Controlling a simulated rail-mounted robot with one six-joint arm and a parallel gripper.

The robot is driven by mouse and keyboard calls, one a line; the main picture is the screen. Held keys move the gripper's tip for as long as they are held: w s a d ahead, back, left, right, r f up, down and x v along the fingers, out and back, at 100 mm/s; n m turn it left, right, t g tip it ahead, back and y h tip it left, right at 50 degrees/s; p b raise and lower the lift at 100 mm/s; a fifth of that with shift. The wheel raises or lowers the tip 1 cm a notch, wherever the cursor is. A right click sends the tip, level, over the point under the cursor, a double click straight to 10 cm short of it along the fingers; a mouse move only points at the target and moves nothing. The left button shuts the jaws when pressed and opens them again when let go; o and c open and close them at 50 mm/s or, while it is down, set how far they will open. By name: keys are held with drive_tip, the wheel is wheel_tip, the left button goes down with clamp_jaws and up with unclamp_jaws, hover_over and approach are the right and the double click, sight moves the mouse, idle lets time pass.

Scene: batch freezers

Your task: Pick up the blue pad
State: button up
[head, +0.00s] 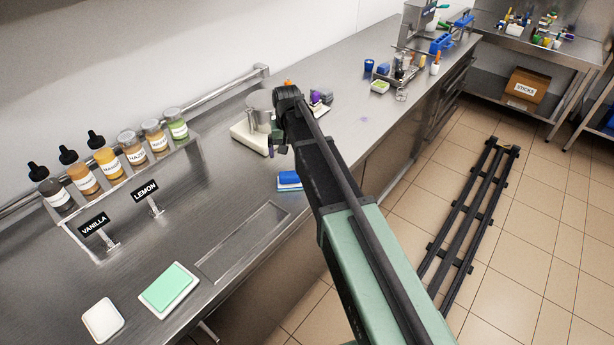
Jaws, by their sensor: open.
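The blue pad (289,178) lies on the steel counter near its front edge, just left of my arm. It seems to rest on a lighter blue and white base, and its right side is partly hidden by my arm. My gripper (275,150) points down above the counter, behind the blue pad and a little to its left in the picture. Its jaws are open, and small dark fingers show beside a scale-like white base. I see nothing held between them.
A metal pot (262,110) stands on a white base (247,138) close to my gripper. A green pad (169,287) on a white tray and a white dish (102,320) lie at the front left. Bottles and jars (107,161) line a rack. The counter between is mostly clear.

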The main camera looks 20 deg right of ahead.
sight(290, 174)
drive_tip(key=f+b, duration=0.5)
drive_tip(key=f, duration=0.1)
drive_tip(key=shift+a, duration=0.2)
drive_tip(key=shift+r, duration=0.15)
wheel_tip(290, 174, down, 5)
drive_tip(key=b, duration=0.5)
drive_tip(key=shift+f+b, duration=0.2)
drive_tip(key=shift+b, duration=0.1)
drive_tip(key=shift+s+r, duration=0.1)
drive_tip(key=shift+r, duration=0.15)
drive_tip(key=c, duration=1)
drive_tip(key=shift+p, duration=0.3)
drive_tip(key=shift+c, duration=0.2)
wheel_tip(290, 174, up, 20)
drive_tip(key=p, duration=2)
